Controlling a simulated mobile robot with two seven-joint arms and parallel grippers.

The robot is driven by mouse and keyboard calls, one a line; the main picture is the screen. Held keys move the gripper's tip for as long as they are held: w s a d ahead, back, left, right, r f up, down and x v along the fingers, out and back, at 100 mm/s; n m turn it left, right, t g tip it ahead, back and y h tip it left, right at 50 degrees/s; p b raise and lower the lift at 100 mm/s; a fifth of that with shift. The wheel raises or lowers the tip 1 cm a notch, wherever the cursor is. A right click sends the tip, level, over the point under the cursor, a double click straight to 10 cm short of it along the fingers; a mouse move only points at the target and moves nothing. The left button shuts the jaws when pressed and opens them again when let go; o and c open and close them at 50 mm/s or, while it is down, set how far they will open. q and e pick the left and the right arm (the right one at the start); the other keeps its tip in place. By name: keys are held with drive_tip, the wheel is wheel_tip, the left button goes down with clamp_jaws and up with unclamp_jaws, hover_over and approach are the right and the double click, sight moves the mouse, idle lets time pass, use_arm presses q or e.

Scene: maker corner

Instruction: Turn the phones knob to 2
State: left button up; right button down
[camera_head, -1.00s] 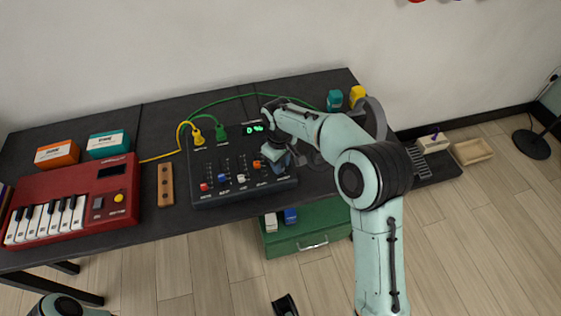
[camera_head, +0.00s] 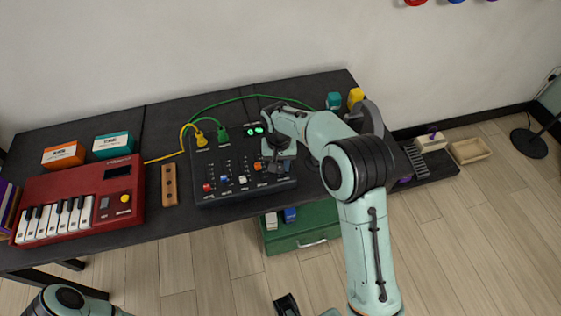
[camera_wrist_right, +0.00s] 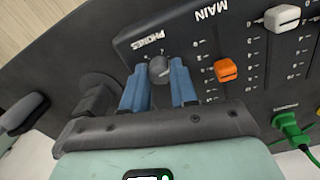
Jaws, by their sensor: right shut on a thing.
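The dark mixer (camera_head: 236,194) lies on the table with colored slider caps and a small green-lit display (camera_head: 254,130). In the right wrist view, the grey PHONES knob (camera_wrist_right: 159,68) sits at the mixer's corner, beside the MAIN slider with its orange cap (camera_wrist_right: 226,70). My right gripper (camera_head: 277,162) is over the mixer's right side. Its blue fingers stand on either side of the knob and are shut on it. In the head view the gripper hides the knob. The knob's scale is too small and partly covered to read the setting.
Yellow (camera_head: 201,138) and green (camera_head: 223,134) plugs with cables stand at the mixer's back left. A wooden block (camera_head: 169,185) and a red keyboard (camera_head: 80,207) are to its left. Teal (camera_head: 334,101) and yellow (camera_head: 355,97) items stand at the table's back right.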

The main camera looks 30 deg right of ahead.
drive_tip(key=shift+w+m+p, duration=0.1)
drive_tip(key=shift+m+p, duration=0.2)
drive_tip(key=shift+m, duration=0.8)
drive_tip(key=c, duration=0.9)
unclamp_jaws()
drive_tip(key=r+p, duration=0.1)
drive_tip(key=r, duration=1.2)
drive_tip(key=shift+w+a+r+p, duration=0.1)
drive_tip(key=shift+a+r+p, duration=0.15)
drive_tip(key=shift+p, duration=0.1)
